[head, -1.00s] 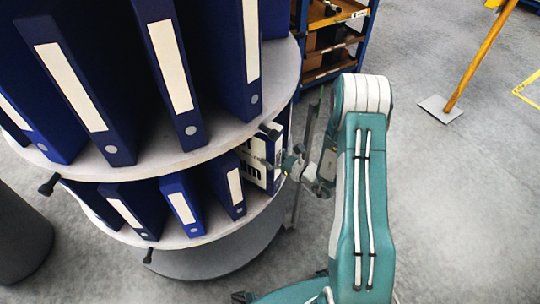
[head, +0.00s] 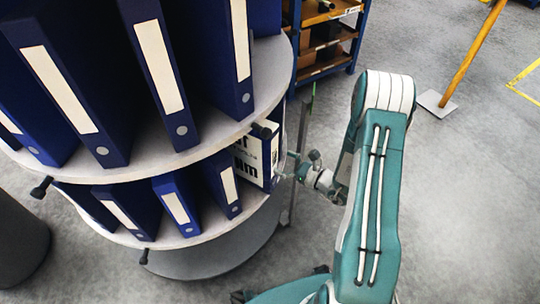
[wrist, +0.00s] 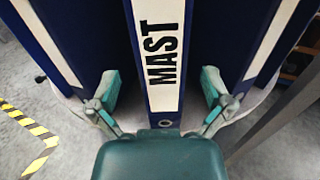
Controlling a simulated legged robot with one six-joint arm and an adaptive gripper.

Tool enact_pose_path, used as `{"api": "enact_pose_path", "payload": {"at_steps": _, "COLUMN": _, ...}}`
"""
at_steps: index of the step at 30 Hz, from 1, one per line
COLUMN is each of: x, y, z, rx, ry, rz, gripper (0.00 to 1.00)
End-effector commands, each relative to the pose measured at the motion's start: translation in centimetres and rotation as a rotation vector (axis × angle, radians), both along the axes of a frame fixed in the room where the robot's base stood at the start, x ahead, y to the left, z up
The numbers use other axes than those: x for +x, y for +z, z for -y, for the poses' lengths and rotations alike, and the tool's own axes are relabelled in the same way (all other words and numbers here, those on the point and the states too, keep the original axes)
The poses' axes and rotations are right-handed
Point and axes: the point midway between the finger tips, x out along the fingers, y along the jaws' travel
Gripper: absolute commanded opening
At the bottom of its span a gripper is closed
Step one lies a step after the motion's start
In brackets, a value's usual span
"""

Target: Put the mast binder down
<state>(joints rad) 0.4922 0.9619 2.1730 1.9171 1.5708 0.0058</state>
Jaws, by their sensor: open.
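The mast binder (wrist: 164,60) is dark blue with a white spine label reading MAST. It fills the middle of the wrist view, standing upright among other binders. In the head view, a binder with large black letters on white (head: 258,158), probably the same one, stands at the right end of the lower shelf (head: 205,238). My gripper (wrist: 161,86) is open, with one finger on each side of the mast binder's spine and visible gaps between. In the head view my gripper (head: 288,168) is at the shelf's right edge. The binder's far end is hidden.
Other blue binders (head: 178,207) stand to the left on the lower shelf, and more fill the upper shelf (head: 215,145) above. Dark knobs (head: 262,131) stick out from the shelf rims. A blue rack (head: 325,45) stands behind. Floor to the right is clear around a yellow post (head: 468,60).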

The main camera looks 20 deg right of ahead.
Motion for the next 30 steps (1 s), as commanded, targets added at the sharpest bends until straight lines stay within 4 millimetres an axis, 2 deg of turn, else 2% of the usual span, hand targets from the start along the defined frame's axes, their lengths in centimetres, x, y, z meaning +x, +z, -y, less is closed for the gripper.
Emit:
{"api": "enact_pose_path", "payload": {"at_steps": 1, "x": -0.8, "y": 0.0, "z": 0.9, "rx": 0.001, "ry": -0.006, "rz": -0.001, "gripper": 1.0}}
{"api": "enact_pose_path", "payload": {"at_steps": 7, "x": -3.2, "y": 0.0, "z": 3.0, "rx": 0.001, "ry": -0.004, "rz": 0.001, "gripper": 1.0}}
{"api": "enact_pose_path", "payload": {"at_steps": 14, "x": -4.3, "y": 0.3, "z": 3.6, "rx": -0.007, "ry": 0.015, "rz": 0.005, "gripper": 1.0}}
{"api": "enact_pose_path", "payload": {"at_steps": 17, "x": -4.4, "y": 2.1, "z": 2.4, "rx": -0.051, "ry": 0.092, "rz": 0.03, "gripper": 1.0}}
{"api": "enact_pose_path", "payload": {"at_steps": 20, "x": -4.9, "y": 5.0, "z": 0.1, "rx": -0.136, "ry": 0.232, "rz": 0.071, "gripper": 1.0}}
{"api": "enact_pose_path", "payload": {"at_steps": 24, "x": -6.6, "y": 8.7, "z": -3.2, "rx": -0.285, "ry": 0.444, "rz": 0.135, "gripper": 1.0}}
{"api": "enact_pose_path", "payload": {"at_steps": 30, "x": -10.0, "y": 12.7, "z": -6.6, "rx": -0.529, "ry": 0.718, "rz": 0.229, "gripper": 1.0}}
